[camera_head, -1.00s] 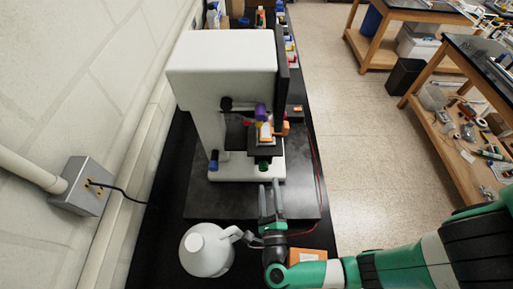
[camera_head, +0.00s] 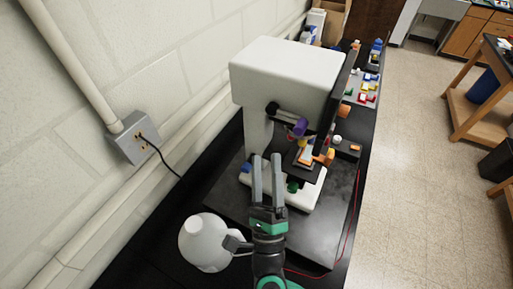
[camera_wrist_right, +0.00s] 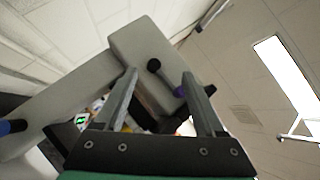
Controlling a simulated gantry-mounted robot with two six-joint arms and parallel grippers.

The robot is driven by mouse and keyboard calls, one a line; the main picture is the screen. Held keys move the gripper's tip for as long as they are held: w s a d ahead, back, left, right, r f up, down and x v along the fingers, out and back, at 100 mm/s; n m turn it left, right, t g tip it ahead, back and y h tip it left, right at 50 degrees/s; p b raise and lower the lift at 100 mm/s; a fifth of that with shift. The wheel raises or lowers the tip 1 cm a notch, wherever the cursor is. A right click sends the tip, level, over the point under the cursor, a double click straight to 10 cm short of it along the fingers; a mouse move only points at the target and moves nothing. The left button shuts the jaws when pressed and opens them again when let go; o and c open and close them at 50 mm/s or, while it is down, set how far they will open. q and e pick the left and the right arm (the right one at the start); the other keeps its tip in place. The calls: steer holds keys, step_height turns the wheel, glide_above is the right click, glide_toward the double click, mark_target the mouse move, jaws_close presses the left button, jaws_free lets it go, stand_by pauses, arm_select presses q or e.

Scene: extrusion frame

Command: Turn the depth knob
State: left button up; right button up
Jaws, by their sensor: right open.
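A white machine (camera_head: 285,75) with a dark panel on its right side stands on a black slab. It carries several knobs: a black one (camera_head: 272,108), a purple one (camera_head: 300,128), an orange one (camera_head: 328,157), a green one (camera_head: 293,186) and a blue one (camera_head: 246,168). I cannot tell which is the depth knob. My right gripper (camera_head: 266,160) is open and empty, its fingers in front of the machine's base between the blue and green knobs in the picture. In the right wrist view the black (camera_wrist_right: 154,65) and purple (camera_wrist_right: 180,91) knobs show between the fingers. My left gripper is out of view.
A white round jug (camera_head: 205,243) stands close to the left of my right gripper. A wall with a grey outlet box (camera_head: 134,138) runs along the left. A red wire (camera_head: 350,225) lies along the right of the slab. Coloured bins (camera_head: 367,90) stand behind the machine.

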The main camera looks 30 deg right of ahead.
steer(key=a+r+n+t+y, duration=0.2)
steer(key=r+n, duration=0.1)
steer(key=r, duration=0.2)
steer(key=a+r+n+t+y+b, duration=0.1)
steer(key=r+n+t+y, duration=0.1)
steer(key=r+n+t, duration=0.1)
step_height(320, 180, up, 2)
steer(key=shift+s+a+r+n+t+y, duration=0.1)
steer(key=shift+s+a+n+t+y, duration=0.15)
steer(key=shift+a+n, duration=0.2)
